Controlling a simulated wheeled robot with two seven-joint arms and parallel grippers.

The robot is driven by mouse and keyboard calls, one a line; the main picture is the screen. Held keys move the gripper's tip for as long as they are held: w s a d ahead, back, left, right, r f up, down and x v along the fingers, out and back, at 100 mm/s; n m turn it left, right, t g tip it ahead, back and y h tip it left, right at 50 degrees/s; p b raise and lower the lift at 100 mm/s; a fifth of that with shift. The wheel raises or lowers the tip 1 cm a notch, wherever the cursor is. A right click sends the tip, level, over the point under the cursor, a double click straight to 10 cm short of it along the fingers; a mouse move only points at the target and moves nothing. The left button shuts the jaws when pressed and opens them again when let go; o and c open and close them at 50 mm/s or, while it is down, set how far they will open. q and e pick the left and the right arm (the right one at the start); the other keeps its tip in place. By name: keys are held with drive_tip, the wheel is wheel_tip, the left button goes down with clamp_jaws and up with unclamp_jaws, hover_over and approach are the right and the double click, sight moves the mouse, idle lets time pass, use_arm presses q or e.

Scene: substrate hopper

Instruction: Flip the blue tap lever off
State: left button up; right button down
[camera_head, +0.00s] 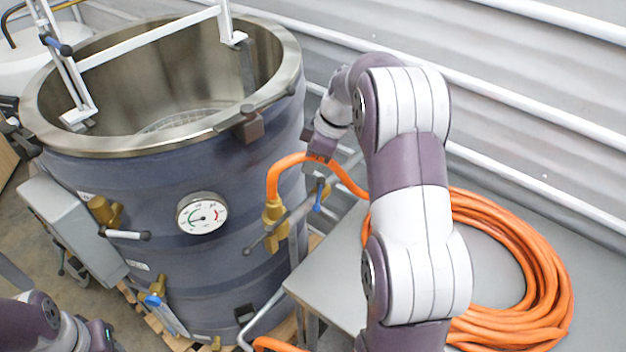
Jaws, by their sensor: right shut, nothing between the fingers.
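A blue tap lever (319,196) shows beside the brass tap (273,212) on the right side of the vat, near a grey rod. An orange hose (285,163) is fitted to the tap and passes close by my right gripper. My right gripper (320,168) is shut and empty, just above the blue lever; I cannot tell whether they touch. Its fingertips are small and partly hidden. My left gripper (100,338) is at the bottom left edge, cut off by the frame, so its jaw is not clear.
The steel vat (150,180) with a dial gauge (202,213) fills the left side. Another brass valve with a blue handle (155,300) sits low on it. A coil of orange hose (530,270) lies on a grey table (335,270) at right. A ribbed wall stands behind.

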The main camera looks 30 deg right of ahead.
sight(319, 195)
drive_tip(key=shift+a, duration=0.1)
drive_tip(key=b+x, duration=0.2)
drive_tip(key=x, duration=0.7)
drive_tip(key=shift+w+a+f+b, duration=0.1)
drive_tip(key=shift+w+f+b, duration=0.15)
drive_tip(key=shift+b, duration=0.15)
drive_tip(key=s+d, duration=0.1)
drive_tip(key=s+d+f+p, duration=0.1)
drive_tip(key=d, duration=0.1)
drive_tip(key=shift+s+p, duration=0.2)
drive_tip(key=shift+p, duration=0.1)
drive_tip(key=shift+s+d, duration=0.1)
drive_tip(key=shift+f, duration=0.1)
